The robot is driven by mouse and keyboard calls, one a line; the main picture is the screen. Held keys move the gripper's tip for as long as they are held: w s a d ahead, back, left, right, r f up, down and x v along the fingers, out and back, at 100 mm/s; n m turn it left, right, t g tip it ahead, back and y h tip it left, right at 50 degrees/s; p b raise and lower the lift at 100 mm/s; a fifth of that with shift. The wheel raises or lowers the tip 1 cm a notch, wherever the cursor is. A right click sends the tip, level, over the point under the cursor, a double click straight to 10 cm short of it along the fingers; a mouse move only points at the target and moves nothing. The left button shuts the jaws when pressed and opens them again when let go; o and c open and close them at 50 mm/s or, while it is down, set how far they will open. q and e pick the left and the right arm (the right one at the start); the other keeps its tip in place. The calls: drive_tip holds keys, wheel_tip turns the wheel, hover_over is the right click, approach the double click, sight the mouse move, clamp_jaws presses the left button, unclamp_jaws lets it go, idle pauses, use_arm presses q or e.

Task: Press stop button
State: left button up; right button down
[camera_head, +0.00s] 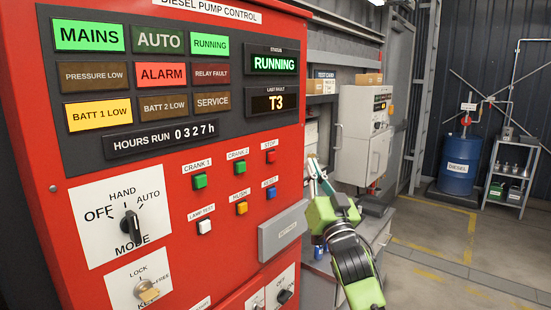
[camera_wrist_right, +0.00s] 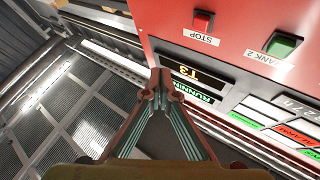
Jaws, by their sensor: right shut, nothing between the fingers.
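The red stop button (camera_head: 271,157) is on the red diesel pump control panel (camera_head: 120,180), under a STOP label, right of the green CRANK 2 button (camera_head: 239,167). It also shows at the top of the right wrist view (camera_wrist_right: 202,21), with its STOP label below it. My right gripper (camera_head: 313,162) is right of the panel's edge in the head view, apart from the button. In the right wrist view its fingertips (camera_wrist_right: 160,78) meet with nothing between them, below and left of the button. My left gripper is not in view.
A blue RESET button (camera_head: 271,192) is below the stop button. A grey box (camera_head: 283,230) juts from the panel's lower right. A white cabinet (camera_head: 362,135) stands behind. A blue diesel drum (camera_head: 458,166) and a shelf (camera_head: 511,172) are far right. The floor there is clear.

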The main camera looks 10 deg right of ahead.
sight(272, 156)
drive_tip(key=shift+w+r, duration=0.1)
idle(0.3)
drive_tip(key=w+a+b, duration=0.4)
drive_tip(key=w+a, duration=0.1)
drive_tip(key=w, duration=0.1)
drive_tip(key=shift+w+a, duration=0.2)
drive_tip(key=shift+w, duration=0.2)
idle(1.4)
drive_tip(key=shift+w+a, duration=0.3)
drive_tip(key=shift+w, duration=0.05)
